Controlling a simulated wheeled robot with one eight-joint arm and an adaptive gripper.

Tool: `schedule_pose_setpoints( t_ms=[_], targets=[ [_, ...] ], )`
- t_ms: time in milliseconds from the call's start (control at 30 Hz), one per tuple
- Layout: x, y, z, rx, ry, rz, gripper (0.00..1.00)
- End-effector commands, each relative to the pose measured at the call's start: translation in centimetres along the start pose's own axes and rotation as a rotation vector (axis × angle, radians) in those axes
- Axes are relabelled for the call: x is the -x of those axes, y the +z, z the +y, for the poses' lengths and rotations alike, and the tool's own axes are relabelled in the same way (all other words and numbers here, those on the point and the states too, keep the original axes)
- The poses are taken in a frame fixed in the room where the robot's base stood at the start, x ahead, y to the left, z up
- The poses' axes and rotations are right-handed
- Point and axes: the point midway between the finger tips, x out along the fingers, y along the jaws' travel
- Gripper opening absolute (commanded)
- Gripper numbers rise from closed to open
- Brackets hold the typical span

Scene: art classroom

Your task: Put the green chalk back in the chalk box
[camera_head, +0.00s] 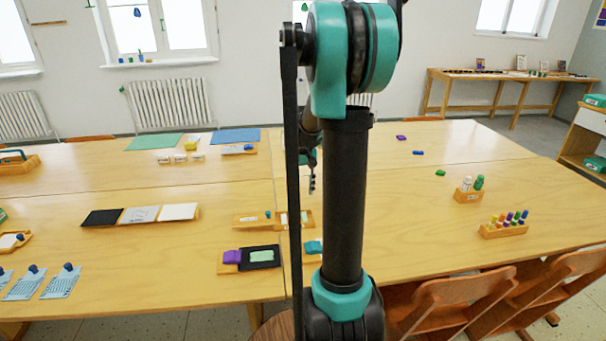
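A small green piece (440,172) lies loose on the right table; it may be the green chalk, but it is too small to tell. I cannot tell for sure which container is the chalk box. A low wooden tray (245,221) near the table's middle holds small items, and my arm hides part of that area. A wooden holder (503,232) at the right holds several coloured upright pieces. My gripper (312,186) hangs above the middle of the tables, far from the green piece, partly hidden by my arm. Its fingers are too small to read.
A wooden stand (467,196) with a white and a green bottle stands right of the green piece. Purple (401,137) and blue (418,152) pieces lie farther back. Chairs (450,300) line the front right edge. The right table's middle is mostly clear.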

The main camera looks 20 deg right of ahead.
Motion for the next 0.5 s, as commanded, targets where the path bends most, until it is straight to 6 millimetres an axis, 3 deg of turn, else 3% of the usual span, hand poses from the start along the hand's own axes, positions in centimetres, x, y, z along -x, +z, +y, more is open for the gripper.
schedule_pose_setpoints(
  t_ms=[233, 500],
  targets=[
    [4.2, 0.0, 0.0, 0.0, 0.0, 0.0, 0.35],
    [5.5, 0.8, -0.4, 0.008, 0.0, 0.011, 0.35]
  ],
)
